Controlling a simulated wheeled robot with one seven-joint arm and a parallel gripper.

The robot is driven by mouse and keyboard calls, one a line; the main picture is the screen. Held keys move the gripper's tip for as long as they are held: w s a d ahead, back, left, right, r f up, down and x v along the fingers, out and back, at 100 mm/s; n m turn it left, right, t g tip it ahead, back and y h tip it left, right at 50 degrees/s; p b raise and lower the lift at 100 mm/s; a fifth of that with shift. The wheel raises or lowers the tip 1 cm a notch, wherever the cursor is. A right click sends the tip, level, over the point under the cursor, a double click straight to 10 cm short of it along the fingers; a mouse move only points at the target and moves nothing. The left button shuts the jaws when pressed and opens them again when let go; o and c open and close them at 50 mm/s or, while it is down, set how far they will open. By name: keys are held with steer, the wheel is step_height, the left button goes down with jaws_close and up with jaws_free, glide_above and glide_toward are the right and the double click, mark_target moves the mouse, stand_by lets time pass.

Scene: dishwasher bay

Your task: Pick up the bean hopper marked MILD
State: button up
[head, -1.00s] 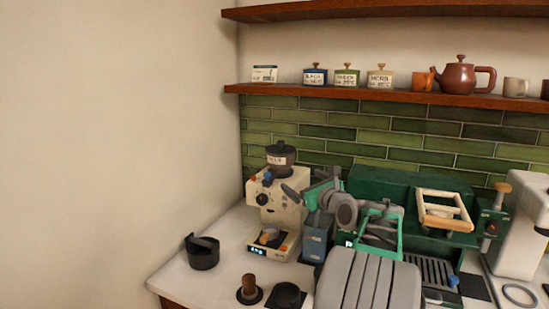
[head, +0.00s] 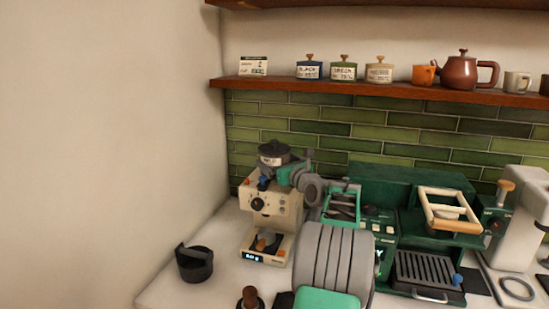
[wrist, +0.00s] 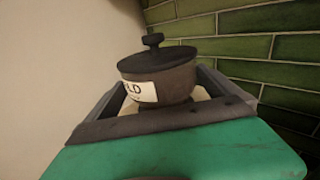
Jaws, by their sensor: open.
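The bean hopper (head: 272,154) is a dark round pot with a knobbed lid and a white label. It sits on top of the cream grinder (head: 270,212) at the left of the counter. In the wrist view the hopper (wrist: 160,74) stands upright straight ahead, its label partly hidden, with "LD" readable. My gripper (head: 291,163) is at the hopper's right side in the head view. In the wrist view its open fingers (wrist: 170,100) lie to either side of the hopper's lower part; I cannot tell whether they touch it.
A dark knock bin (head: 195,264) and a tamper (head: 250,299) stand on the white counter. A green espresso machine (head: 440,222) stands to the right. A wooden shelf (head: 400,95) with canisters and a teapot runs above, and green tiles line the back wall.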

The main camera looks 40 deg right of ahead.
steer(key=shift+w+d, duration=0.25)
steer(key=shift+w, duration=0.2)
steer(key=shift+s, duration=0.1)
steer(key=shift+c, duration=0.4)
steer(key=shift+f, duration=0.1)
steer(key=c, duration=1.5)
steer(key=shift+c, duration=0.7)
steer(key=shift+r, duration=0.2)
